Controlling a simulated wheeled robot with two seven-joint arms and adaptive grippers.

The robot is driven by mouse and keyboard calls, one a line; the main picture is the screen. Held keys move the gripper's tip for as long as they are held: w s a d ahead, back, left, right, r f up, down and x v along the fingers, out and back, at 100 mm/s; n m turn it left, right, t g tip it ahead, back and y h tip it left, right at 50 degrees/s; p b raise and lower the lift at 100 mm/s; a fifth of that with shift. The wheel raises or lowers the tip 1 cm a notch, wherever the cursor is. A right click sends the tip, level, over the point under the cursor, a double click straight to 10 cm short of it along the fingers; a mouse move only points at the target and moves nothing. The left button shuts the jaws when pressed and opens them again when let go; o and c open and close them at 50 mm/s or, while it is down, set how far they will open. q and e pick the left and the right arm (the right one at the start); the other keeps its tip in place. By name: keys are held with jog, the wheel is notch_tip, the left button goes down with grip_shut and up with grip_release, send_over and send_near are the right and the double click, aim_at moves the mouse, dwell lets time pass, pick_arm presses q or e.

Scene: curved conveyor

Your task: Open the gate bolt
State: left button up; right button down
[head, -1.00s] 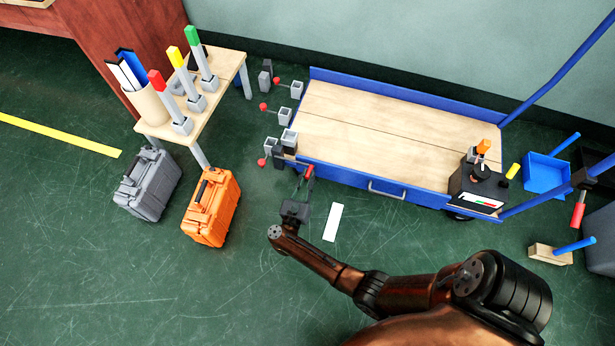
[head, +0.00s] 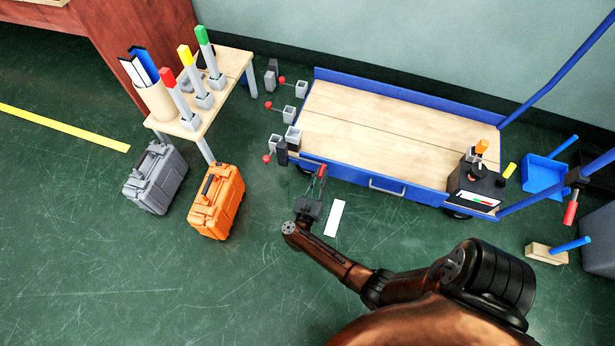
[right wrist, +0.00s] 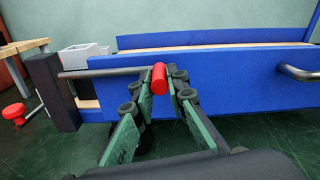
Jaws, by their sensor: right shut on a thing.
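The gate bolt is a grey rod (right wrist: 105,72) with a red handle (right wrist: 159,79), lying level along the blue side of the flat cart in the right wrist view. Its left end meets a dark upright post (right wrist: 52,92); I cannot tell whether it sits inside. My right gripper (right wrist: 161,88) is shut on the red handle, with a green-faced finger on either side. In the head view, the right gripper (head: 319,184) is at the cart's near side, by its left end, with the red handle (head: 322,170) at its tips. My left gripper is not in view.
The cart (head: 385,130) has a silver pull handle (head: 387,187) right of my gripper. Several red-knobbed levers stand at its left end. An orange case (head: 216,203) and a grey case (head: 155,178) stand left on open floor. A white strip (head: 334,218) lies nearby.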

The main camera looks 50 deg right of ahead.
jog(key=c, duration=1.9)
grip_release()
jog(key=shift+a, duration=0.1)
jog(key=v, duration=1.2)
